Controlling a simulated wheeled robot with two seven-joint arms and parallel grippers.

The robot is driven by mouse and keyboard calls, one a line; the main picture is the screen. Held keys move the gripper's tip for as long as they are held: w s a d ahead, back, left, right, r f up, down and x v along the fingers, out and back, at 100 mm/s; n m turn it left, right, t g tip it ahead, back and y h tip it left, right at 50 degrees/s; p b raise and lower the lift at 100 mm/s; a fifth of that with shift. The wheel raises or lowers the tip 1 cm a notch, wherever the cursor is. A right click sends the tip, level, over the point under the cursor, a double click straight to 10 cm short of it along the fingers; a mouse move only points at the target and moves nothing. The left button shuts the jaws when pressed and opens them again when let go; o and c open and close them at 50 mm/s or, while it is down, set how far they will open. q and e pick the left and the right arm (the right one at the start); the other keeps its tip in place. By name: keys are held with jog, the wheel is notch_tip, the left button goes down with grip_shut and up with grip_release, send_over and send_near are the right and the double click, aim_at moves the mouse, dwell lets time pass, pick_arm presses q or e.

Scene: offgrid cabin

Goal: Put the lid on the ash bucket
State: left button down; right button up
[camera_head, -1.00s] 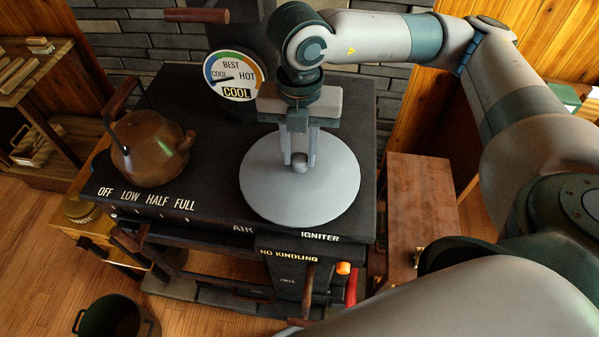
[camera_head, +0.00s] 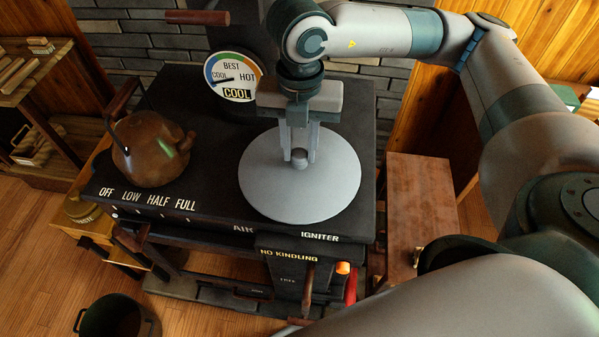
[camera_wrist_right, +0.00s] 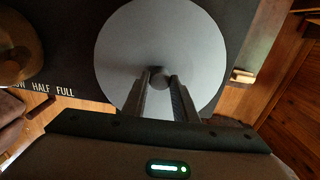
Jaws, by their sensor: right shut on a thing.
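The lid (camera_head: 300,190) is a round grey disc with a small dark knob at its centre, over the right part of the black stove top. My right gripper (camera_head: 299,156) points down from above and is shut on the lid's knob. The right wrist view shows the lid (camera_wrist_right: 165,35) with the right fingertips (camera_wrist_right: 160,80) on either side of the knob. I cannot tell whether the lid touches the stove. The ash bucket (camera_head: 112,318) is probably the dark open bucket with handles on the floor at the bottom left, partly cut off. My left gripper is not in view.
A copper kettle (camera_head: 152,150) stands on the left of the stove top (camera_head: 210,150). A round gauge (camera_head: 234,77) faces me behind it. A wooden bench (camera_head: 422,205) stands right of the stove.

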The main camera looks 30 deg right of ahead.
jog(key=shift+r+p, duration=0.4)
jog(key=shift+r, duration=0.85)
jog(key=shift+n, duration=0.3)
dwell(0.4)
